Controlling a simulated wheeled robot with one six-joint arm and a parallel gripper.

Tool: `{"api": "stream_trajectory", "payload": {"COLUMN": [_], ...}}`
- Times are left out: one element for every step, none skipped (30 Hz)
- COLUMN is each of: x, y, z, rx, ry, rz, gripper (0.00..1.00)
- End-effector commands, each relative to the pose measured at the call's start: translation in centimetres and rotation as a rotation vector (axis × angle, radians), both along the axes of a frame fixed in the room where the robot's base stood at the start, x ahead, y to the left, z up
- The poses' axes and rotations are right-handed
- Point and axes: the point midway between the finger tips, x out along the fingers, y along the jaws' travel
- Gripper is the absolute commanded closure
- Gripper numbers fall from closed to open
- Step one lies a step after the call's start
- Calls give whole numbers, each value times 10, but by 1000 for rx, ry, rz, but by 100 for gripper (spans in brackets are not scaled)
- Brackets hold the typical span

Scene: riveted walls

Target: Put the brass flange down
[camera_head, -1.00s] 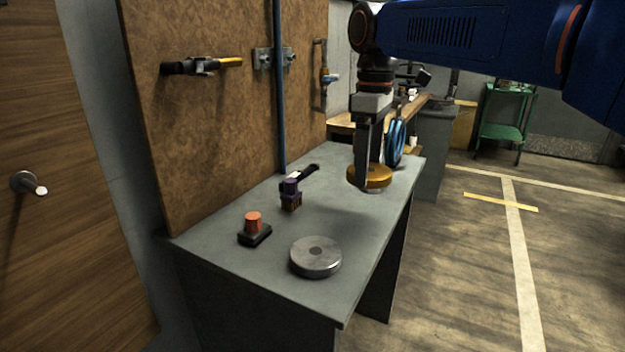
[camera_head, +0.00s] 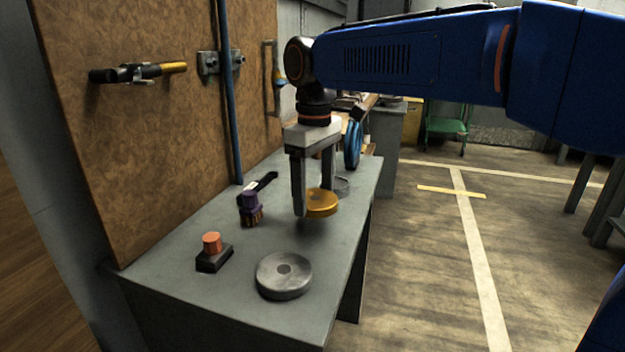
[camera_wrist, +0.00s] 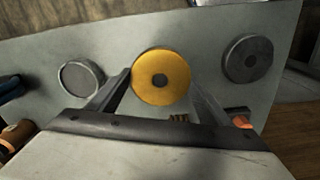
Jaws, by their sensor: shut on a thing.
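The brass flange (camera_head: 321,204) is a round golden disc with a dark centre hole, shown face-on in the wrist view (camera_wrist: 143,76). My gripper (camera_head: 313,203) is shut on it, one finger on each side. The flange hangs level over the grey bench (camera_head: 190,275), with a shadow below it. The gap under it looks small, but its height is hard to judge.
A grey steel disc (camera_head: 284,282) lies near the bench's front.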

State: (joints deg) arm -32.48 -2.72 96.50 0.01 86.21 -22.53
Motion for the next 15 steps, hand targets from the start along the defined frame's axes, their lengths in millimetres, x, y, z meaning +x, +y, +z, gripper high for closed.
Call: {"api": "stream_trajectory", "payload": {"x": [0, 0, 0, 0, 0, 0, 0, 0, 0, 0, 0, 0, 0, 0, 0], "y": [0, 0, 0, 0, 0, 0, 0, 0, 0, 0, 0, 0, 0, 0, 0], "z": [-1, -2, -3, -4, -6, -9, -12, -15, -20, -23, -27, -32, -36, -38, -41], "rx": [1, 1, 1, 1, 0, 1, 1, 0, 0, 0, 0, 0, 0, 0, 1], "ry": [-2, -2, -2, -2, -1, -1, -1, 0, 0, 0, 0, 0, 0, 0, -1], "rz": [0, 0, 0, 0, 0, 0, 0, 0, 0, 0, 0, 0, 0, 0, 0], "gripper": [90, 90, 90, 90, 90, 90, 90, 90, 90, 90, 90, 90, 90, 90, 90]}}
